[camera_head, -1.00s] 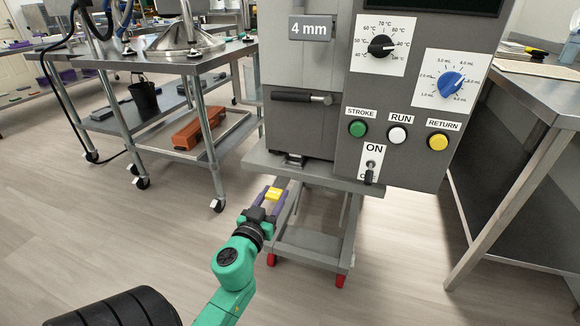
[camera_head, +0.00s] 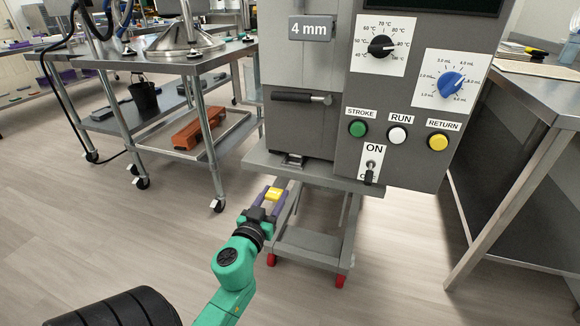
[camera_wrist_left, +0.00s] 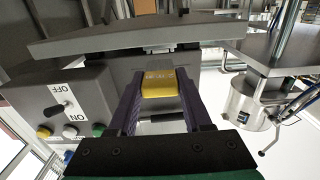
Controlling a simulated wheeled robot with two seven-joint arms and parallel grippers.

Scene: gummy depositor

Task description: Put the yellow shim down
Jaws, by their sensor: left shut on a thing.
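The yellow shim (camera_head: 273,194) is a small yellow block between the purple fingertips of my left gripper (camera_head: 268,201). The gripper is shut on it and holds it in the air, just below and in front of the left edge of the depositor's grey shelf (camera_head: 318,175). In the left wrist view, the shim (camera_wrist_left: 159,84) sits between the two fingers of the left gripper (camera_wrist_left: 159,95), with the grey machine behind it. My right gripper is not in view.
The grey depositor (camera_head: 300,70) stands ahead with dials, coloured buttons and an ON switch (camera_head: 370,166). A steel cart (camera_head: 180,68) with an orange-brown block (camera_head: 199,128) on its lower shelf is at left. A steel table (camera_head: 540,95) is at right. Open floor lies at lower left.

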